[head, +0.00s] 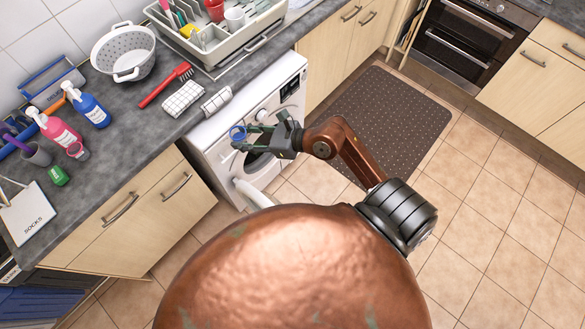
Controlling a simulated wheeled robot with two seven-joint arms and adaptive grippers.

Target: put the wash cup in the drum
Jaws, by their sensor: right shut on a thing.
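My right gripper (248,137) is in front of the washing machine (222,140), its fingers pointing left. It is shut on a small clear blue cup, the wash cup (238,131), which is held at the fingertips in front of the upper part of the machine. The machine's drum opening (256,163) is lower down on its front, partly hidden behind my gripper. The white round door (252,194) seems to stand open, seen nearly edge-on. My left gripper does not show.
On the grey counter are a white colander (124,52), a red brush (166,86), folded checked cloths (183,98), a pink bottle (58,131) and a blue bottle (88,107). A dish rack (222,54) stands behind. A brown mat (385,115) lies on the tiled floor.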

